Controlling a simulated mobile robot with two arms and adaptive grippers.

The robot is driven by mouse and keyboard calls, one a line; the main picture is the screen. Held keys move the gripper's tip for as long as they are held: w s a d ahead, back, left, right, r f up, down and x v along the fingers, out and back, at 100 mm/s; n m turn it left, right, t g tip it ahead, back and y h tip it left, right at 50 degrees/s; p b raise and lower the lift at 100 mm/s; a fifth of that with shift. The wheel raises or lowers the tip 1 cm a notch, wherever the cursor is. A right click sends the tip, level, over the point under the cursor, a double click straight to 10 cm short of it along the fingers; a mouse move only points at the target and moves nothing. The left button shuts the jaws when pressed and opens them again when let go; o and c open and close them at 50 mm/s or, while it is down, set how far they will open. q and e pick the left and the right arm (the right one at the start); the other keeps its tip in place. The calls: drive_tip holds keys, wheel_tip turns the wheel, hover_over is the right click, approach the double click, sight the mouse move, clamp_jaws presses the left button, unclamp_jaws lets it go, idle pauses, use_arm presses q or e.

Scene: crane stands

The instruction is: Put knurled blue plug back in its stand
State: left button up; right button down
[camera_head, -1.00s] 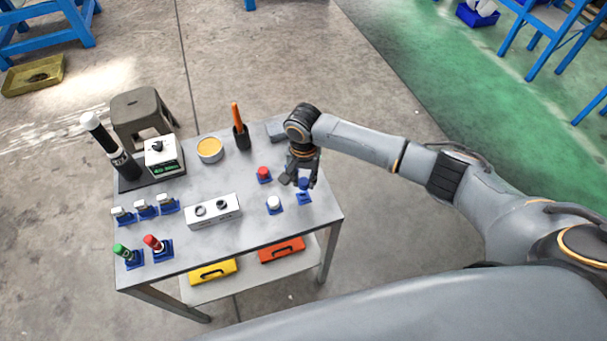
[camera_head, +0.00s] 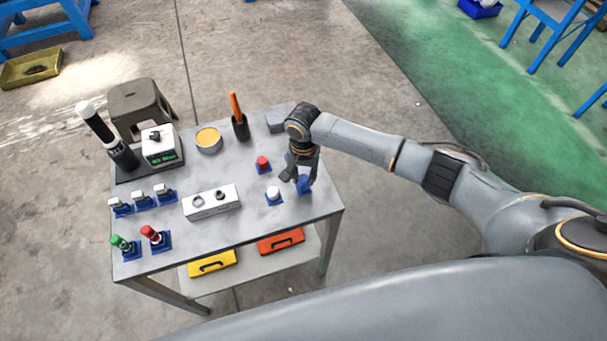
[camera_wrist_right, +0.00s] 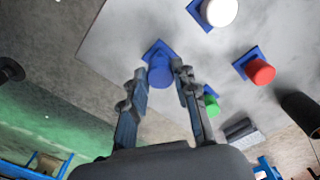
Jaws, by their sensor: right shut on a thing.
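The knurled blue plug (camera_head: 304,181) is at the right side of the table, between the fingers of my right gripper (camera_head: 301,177), which is shut on it. In the right wrist view the blue plug (camera_wrist_right: 160,72) sits between the fingertips (camera_wrist_right: 158,76). Its blue stand (camera_head: 305,191) is directly below it on the table, and a corner of the stand (camera_wrist_right: 157,46) shows beyond the plug in the wrist view. The plug looks upright over the stand; I cannot tell whether it is fully seated. My left gripper is not in view.
A white plug (camera_head: 273,192) and a red plug (camera_head: 262,161) stand close by in blue stands. A green one (camera_wrist_right: 211,103) shows beside the fingers in the wrist view. A white block (camera_head: 211,202), orange-handled tool (camera_head: 237,112) and yellow tin (camera_head: 208,138) stand farther left.

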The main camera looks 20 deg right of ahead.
sight(304, 178)
drive_tip(key=shift+f, duration=0.1)
drive_tip(key=shift+f+b, duration=0.4)
drive_tip(key=shift+f, duration=0.4)
drive_tip(key=c, duration=1)
unclamp_jaws()
drive_tip(key=shift+o, duration=0.2)
wheel_tip(304, 178, up, 5)
drive_tip(key=p, duration=0.6)
